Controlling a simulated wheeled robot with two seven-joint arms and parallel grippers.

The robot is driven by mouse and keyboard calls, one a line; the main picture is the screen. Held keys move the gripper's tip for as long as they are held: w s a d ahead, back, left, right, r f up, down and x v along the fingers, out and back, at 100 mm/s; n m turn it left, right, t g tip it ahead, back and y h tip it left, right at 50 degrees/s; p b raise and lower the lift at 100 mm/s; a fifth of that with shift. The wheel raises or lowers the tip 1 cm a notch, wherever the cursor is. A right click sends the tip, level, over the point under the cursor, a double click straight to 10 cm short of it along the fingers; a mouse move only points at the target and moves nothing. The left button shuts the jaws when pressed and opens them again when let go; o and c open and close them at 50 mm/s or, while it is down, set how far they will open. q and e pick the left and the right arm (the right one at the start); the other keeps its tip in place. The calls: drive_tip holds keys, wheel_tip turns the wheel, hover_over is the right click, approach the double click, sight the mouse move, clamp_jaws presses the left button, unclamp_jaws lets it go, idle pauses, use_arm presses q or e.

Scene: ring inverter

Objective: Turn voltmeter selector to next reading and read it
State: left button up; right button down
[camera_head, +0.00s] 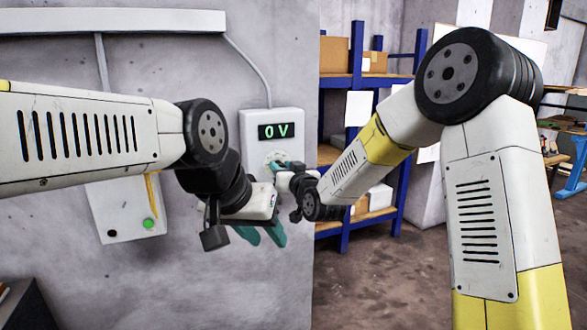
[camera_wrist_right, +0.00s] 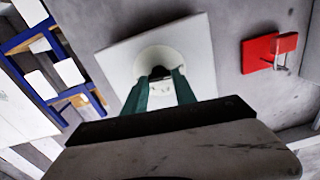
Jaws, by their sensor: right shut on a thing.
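The voltmeter (camera_head: 255,152) is a pale box on the grey wall in the head view. Its dark display (camera_head: 276,131) reads "0 V" in green. My right gripper (camera_head: 278,161) is at the lower part of its front. In the right wrist view, the teal fingers of this gripper (camera_wrist_right: 159,78) are shut on the dark selector knob (camera_wrist_right: 158,72), at a pale round dial (camera_wrist_right: 175,58) on the white box. Most of the knob is hidden between the fingers. My left gripper (camera_head: 263,237) is below the voltmeter, its teal fingers apart and nothing visible between them.
A second wall box (camera_head: 120,205) with a green and a black button is at left, partly behind my left arm. Blue shelving (camera_head: 354,60) with cardboard boxes stands right of the wall. A red wall-mounted thing (camera_wrist_right: 262,52) shows in the right wrist view.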

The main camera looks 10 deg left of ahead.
drive_tip(key=m, duration=0.3)
drive_tip(key=shift+m, duration=0.4)
drive_tip(key=shift+d+f+m, duration=0.1)
drive_tip(key=shift+m, duration=1.8)
drive_tip(key=c, duration=1)
unclamp_jaws()
drive_tip(key=v, duration=0.7)
drive_tip(key=shift+s+d, duration=0.25)
drive_tip(key=shift+s, duration=0.05)
